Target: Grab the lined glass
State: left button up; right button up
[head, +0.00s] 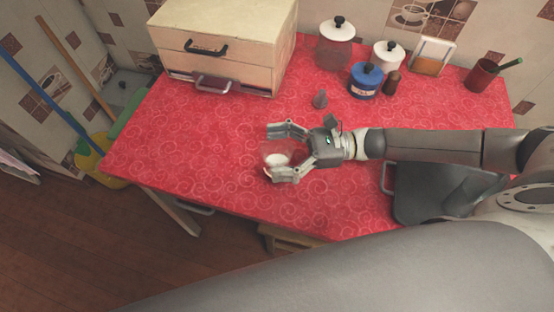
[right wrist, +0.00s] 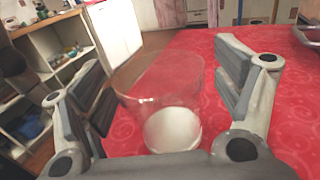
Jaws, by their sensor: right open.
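A clear glass (head: 277,158) with a whitish round base stands on the red patterned counter (head: 225,150). My right gripper (head: 273,151) reaches in from the right, low over the counter, with one finger on each side of the glass. In the right wrist view the glass (right wrist: 160,95) stands upright between the open finger pads, with visible gaps on both sides. I cannot make out lines on it. My left gripper is not in view.
A cream drawer box (head: 225,45) stands at the back left. Jars, including a blue one (head: 366,80), stand at the back with a small grey object (head: 320,99) in front. The counter left of the glass is clear.

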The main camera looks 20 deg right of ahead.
jog(key=c, duration=1.1)
jog(key=shift+c, duration=1.1)
jog(key=shift+r, duration=0.15)
